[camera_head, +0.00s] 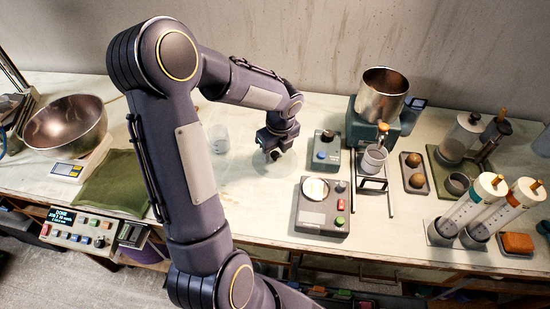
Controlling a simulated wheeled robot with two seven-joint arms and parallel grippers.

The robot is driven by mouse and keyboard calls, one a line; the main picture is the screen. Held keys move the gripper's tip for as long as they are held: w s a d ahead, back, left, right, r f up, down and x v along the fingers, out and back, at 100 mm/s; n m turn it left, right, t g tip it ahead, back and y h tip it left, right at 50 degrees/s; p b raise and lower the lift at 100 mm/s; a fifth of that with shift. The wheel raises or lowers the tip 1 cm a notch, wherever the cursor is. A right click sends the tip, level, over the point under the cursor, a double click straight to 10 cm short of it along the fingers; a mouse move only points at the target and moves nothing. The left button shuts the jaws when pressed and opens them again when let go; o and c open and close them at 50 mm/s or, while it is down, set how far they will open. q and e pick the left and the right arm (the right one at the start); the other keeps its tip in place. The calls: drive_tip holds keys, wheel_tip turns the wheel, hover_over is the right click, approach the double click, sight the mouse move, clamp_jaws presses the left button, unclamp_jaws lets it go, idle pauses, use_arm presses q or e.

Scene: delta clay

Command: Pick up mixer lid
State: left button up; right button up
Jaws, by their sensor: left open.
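The mixer appears to be the open metal pot (382,94) on a teal base (372,128) at the back right; its top is uncovered. I cannot tell for sure which thing is the mixer lid. A pale round disc (315,189) lies on a grey control box (320,215) right of and nearer than my left gripper. My left gripper (272,155) points down over the middle of the bench, open and apparently empty, left of the mixer. My left arm crosses the left half of the view. My right gripper is not in view.
A translucent cup (218,138) stands left of the gripper. A small stand (372,183), a tray with two balls (413,172) and tilted cylinders (475,211) crowd the right. A metal bowl (66,122) sits far left.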

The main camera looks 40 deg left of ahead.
use_arm(q)
clamp_jaws()
idle(0.3)
